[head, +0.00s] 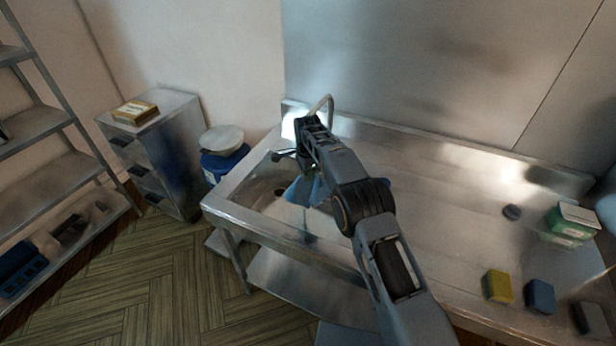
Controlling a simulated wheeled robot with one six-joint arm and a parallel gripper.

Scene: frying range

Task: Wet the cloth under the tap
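The blue cloth (302,191) hangs over the sink basin (268,193) in the head view, partly hidden behind my arm. My gripper (312,172) is above the basin at the cloth's top, and the cloth hangs from it, so it appears shut on the cloth. My arm hides most of the fingers. The tap (327,104) is a curved metal spout rising behind my gripper at the back of the sink. Its outlet is hidden by my arm, and I cannot see whether water runs.
The steel counter (450,185) right of the sink is mostly clear. A yellow sponge (498,286), a blue block (540,296), a dark puck (511,212) and a green-white box (570,223) stand at its right. A drawer cabinet (165,150) and a lidded blue bin (224,160) stand left.

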